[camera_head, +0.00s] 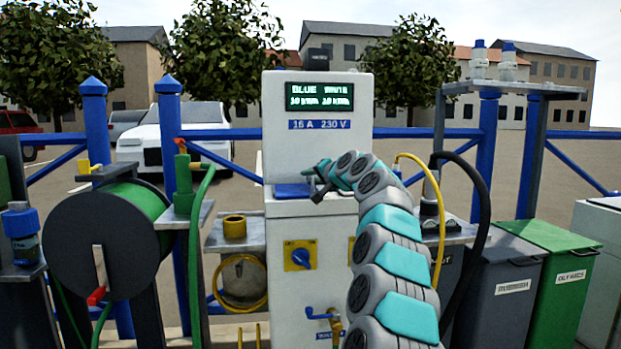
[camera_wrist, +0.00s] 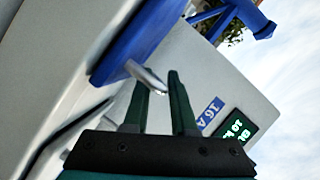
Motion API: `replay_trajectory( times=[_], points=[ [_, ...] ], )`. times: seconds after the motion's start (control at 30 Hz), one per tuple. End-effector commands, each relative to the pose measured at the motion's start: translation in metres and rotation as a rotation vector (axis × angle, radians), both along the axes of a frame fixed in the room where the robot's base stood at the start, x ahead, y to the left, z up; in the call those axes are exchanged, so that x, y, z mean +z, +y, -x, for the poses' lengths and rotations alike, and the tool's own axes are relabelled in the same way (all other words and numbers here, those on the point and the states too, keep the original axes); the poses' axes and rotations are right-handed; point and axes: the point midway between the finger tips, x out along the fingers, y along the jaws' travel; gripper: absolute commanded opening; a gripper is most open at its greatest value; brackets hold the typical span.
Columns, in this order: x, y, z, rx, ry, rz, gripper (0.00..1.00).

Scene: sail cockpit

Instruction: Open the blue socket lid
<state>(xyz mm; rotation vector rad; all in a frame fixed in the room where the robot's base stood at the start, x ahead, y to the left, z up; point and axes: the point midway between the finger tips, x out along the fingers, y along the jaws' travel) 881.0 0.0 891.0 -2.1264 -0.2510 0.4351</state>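The blue socket lid (camera_head: 291,190) lies flat, apparently closed, on the ledge of the white pedestal (camera_head: 290,236), below the 16 A 230 V label. In the wrist view the lid (camera_wrist: 145,38) is a blue slab with a pale metal tab (camera_wrist: 146,76) sticking out from its edge. My gripper (camera_head: 314,177) is at the lid's right side in the head view. In the wrist view my gripper (camera_wrist: 159,82) has its two dark green fingers apart, with the tab's end at the gap between the tips. I cannot tell whether they touch it.
A lit display (camera_head: 320,96) is on the pedestal above the lid. A green hose reel (camera_head: 110,238) stands left; grey and green bins (camera_head: 549,285) stand right. Blue railings run behind.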

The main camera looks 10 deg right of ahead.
Motion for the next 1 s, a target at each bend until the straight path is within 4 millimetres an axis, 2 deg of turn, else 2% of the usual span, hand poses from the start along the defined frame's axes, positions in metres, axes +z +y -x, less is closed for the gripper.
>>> replay_trajectory(
  times=[0.27, 0.47, 0.5, 1.0],
  points=[
    [-0.0004, 0.0005, -0.0003, 0.001, 0.001, 0.0, 0.24],
    [-0.0007, 0.0005, -0.0003, 0.001, 0.001, 0.0, 0.01],
    [-0.0007, 0.0005, -0.0003, 0.001, 0.001, 0.0, 0.0],
    [-0.0012, 0.0006, -0.0004, 0.001, 0.002, 0.0, 0.0]
  ],
)
